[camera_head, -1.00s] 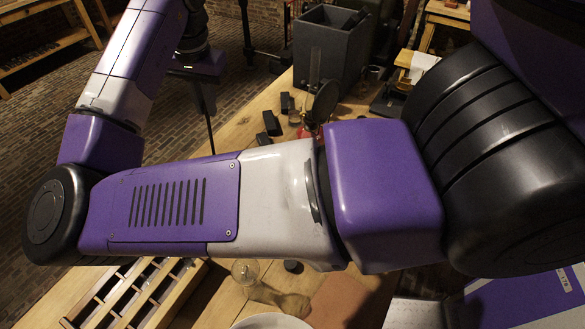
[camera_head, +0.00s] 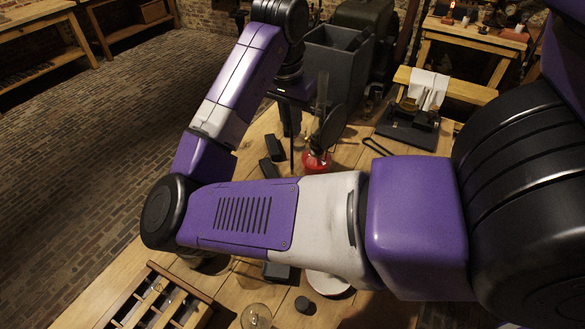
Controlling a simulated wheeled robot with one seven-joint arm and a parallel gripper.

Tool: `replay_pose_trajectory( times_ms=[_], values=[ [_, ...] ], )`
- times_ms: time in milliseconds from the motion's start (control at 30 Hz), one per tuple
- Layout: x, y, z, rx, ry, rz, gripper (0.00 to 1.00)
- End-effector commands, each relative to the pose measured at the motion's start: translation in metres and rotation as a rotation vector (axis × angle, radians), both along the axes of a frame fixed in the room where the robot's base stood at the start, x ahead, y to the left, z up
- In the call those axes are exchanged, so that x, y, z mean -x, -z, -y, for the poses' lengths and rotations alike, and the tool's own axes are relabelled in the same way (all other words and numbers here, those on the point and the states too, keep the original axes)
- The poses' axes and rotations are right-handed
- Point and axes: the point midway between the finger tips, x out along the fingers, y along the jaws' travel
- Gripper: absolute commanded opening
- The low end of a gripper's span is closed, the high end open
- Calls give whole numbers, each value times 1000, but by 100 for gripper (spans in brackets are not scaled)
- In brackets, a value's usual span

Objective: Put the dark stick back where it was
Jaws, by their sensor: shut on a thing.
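My gripper (camera_head: 291,100) hangs from the end of my purple and white arm, over the far part of the wooden table. It is shut on the dark stick (camera_head: 292,148), a thin dark rod that points nearly straight down below it. The stick's lower end is close to the table among dark blocks; I cannot tell whether it touches anything. The fingers are small and dark here, so the exact grasp is hard to see. A dark grey open box (camera_head: 328,72) stands behind and to the right of my gripper.
Dark blocks (camera_head: 273,147) lie beside the stick. A red-based object (camera_head: 315,161) with a black disc (camera_head: 333,126) stands just right of it. A black stand (camera_head: 408,128) is farther right. A compartmented wooden tray (camera_head: 150,268), a glass (camera_head: 256,316) and a white dish (camera_head: 328,284) are in front.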

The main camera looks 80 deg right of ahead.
Motion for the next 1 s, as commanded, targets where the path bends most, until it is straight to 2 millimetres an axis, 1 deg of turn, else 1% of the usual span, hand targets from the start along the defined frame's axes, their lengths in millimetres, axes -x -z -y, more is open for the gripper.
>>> replay_pose_trajectory(
  times_ms=[33,100,200,300,400,633,833,900,1000],
  values=[
    [1,15,0,-1,-3,-7,0],
    [1,33,0,-1,-2,-6,0],
    [1,56,0,0,-1,-5,0],
    [1,74,0,0,-1,-4,0],
    [0,84,0,-1,-2,-1,0],
    [0,98,0,-1,-1,-1,0],
    [-1,126,-1,-2,-3,-1,0],
    [0,131,0,0,0,0,0],
    [0,132,0,0,1,1,0]
  ],
)
